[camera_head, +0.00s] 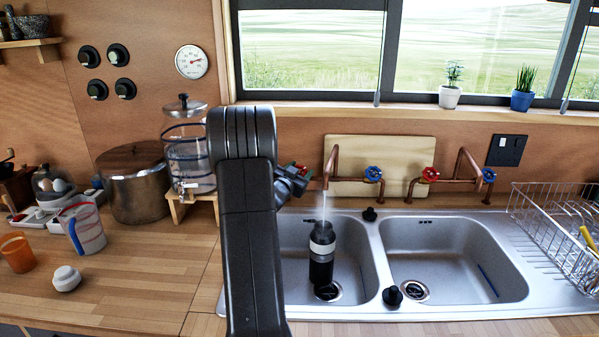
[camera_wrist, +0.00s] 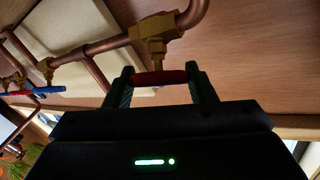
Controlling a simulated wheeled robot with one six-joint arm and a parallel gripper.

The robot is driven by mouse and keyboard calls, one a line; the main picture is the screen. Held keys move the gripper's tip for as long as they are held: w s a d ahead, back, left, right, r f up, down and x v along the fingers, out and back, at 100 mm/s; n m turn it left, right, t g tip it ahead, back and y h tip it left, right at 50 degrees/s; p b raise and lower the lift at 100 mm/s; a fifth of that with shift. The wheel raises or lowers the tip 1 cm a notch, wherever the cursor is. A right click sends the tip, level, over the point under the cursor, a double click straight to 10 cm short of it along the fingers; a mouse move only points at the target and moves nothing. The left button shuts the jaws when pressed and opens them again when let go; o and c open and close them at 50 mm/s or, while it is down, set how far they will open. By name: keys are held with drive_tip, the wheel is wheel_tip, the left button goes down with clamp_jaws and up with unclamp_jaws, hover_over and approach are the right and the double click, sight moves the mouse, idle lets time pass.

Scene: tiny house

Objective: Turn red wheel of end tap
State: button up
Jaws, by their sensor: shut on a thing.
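The red wheel (camera_wrist: 160,77) of the end tap is seen edge-on in the wrist view, below a brass valve body (camera_wrist: 155,40) on a copper pipe. My gripper (camera_wrist: 160,82) is shut on the wheel, with one finger at each side of its rim. In the head view my gripper (camera_head: 295,174) is at the left end of the left tap, and a bit of red shows at it. My arm hides part of this spot. The left tap's spout (camera_head: 328,170) runs water down into the left basin.
A black bottle (camera_head: 322,255) stands under the stream in the left basin. The left tap's blue wheel (camera_head: 373,174) is right of its spout. Another tap has a red wheel (camera_head: 430,174) and a blue wheel (camera_head: 489,175). A glass dispenser (camera_head: 187,150) stands left of my arm.

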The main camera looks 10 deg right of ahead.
drive_tip(key=shift+r+m+g+p, duration=0.1)
drive_tip(key=shift+m+g+p, duration=0.2)
drive_tip(key=shift+p, duration=0.1)
drive_tip(key=m+g+h+p, duration=0.1)
drive_tip(key=m+p, duration=0.1)
drive_tip(key=shift+r+h+p, duration=0.15)
drive_tip(key=shift+h+p, duration=0.15)
drive_tip(key=shift+p, duration=0.05)
drive_tip(key=shift+m+g+h+p, duration=0.5)
drive_tip(key=shift+m+g+p, duration=0.5)
drive_tip(key=m+g+p, duration=0.2)
drive_tip(key=m+g+h+p, duration=0.1)
drive_tip(key=m, duration=0.1)
drive_tip(key=shift+s+f+g+p, duration=0.1)
drive_tip(key=shift+f+g+p, duration=0.2)
drive_tip(key=shift+g, duration=0.1)
drive_tip(key=o, duration=1)
